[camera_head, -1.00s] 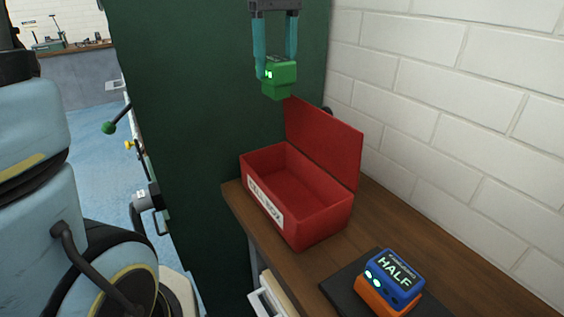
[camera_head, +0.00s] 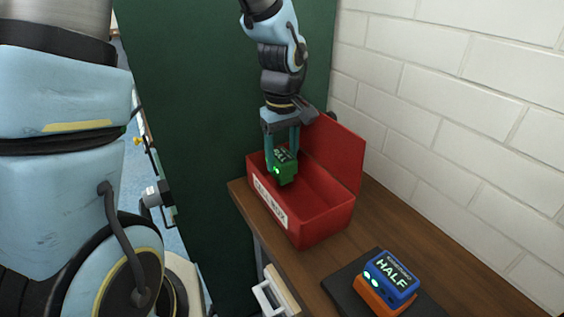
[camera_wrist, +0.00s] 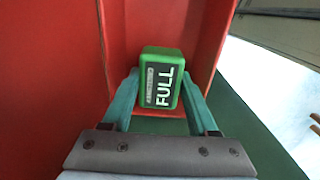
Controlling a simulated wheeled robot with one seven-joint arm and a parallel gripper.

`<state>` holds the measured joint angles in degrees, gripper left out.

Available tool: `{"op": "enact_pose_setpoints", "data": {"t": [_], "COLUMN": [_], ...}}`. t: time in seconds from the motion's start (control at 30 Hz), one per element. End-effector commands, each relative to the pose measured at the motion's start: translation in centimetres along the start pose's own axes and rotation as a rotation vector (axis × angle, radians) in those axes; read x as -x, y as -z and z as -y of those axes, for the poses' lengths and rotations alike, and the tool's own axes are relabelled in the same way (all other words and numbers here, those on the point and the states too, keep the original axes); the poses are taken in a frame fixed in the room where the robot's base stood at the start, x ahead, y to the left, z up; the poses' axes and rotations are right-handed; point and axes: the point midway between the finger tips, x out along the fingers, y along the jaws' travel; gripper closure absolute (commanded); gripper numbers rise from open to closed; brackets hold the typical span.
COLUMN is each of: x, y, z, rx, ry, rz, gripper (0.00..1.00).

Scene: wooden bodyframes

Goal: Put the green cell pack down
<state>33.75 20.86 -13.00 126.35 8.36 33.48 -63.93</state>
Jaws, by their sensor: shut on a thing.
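The green cell pack (camera_head: 285,168) is held between the two teal fingers of my gripper (camera_head: 283,160). In the wrist view the green cell pack (camera_wrist: 161,80) shows a dark label reading "FULL", with a finger of my gripper (camera_wrist: 160,100) on each side. The pack is at the opening of the red box (camera_head: 318,218), toward its far left end, with red walls around it. I cannot tell whether the pack touches the box floor. The box has a white label on its front and its lid (camera_head: 338,150) stands open at the back.
The box stands on a brown wooden bench (camera_head: 400,235) against a white brick wall (camera_head: 450,100). A blue pack marked "HALF" (camera_head: 391,278) sits on an orange base on a dark mat at the front right. A dark green panel (camera_head: 200,120) rises beside the bench.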

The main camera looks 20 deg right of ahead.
Motion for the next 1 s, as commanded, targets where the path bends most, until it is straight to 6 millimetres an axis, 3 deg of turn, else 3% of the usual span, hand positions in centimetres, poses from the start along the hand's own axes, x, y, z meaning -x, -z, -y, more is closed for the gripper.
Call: {"op": "enact_pose_setpoints", "data": {"t": [0.2, 0.57, 0.6, 0.7, 1.0], "x": [-2.4, -2.9, -2.8, -2.7, -2.3], "y": [-0.1, 0.0, 0.0, 0.0, 0.0], "z": [0.0, 0.0, 0.0, 0.0, 0.0], "rx": [-0.001, 0.0, 0.0, 0.0, 0.0], "ry": [0.002, 0.001, 0.001, 0.001, 0.001], "rz": [0.002, 0.001, 0.001, 0.001, 0.001], "gripper": [1.0, 1.0, 0.37, 0.28, 0.28]}}
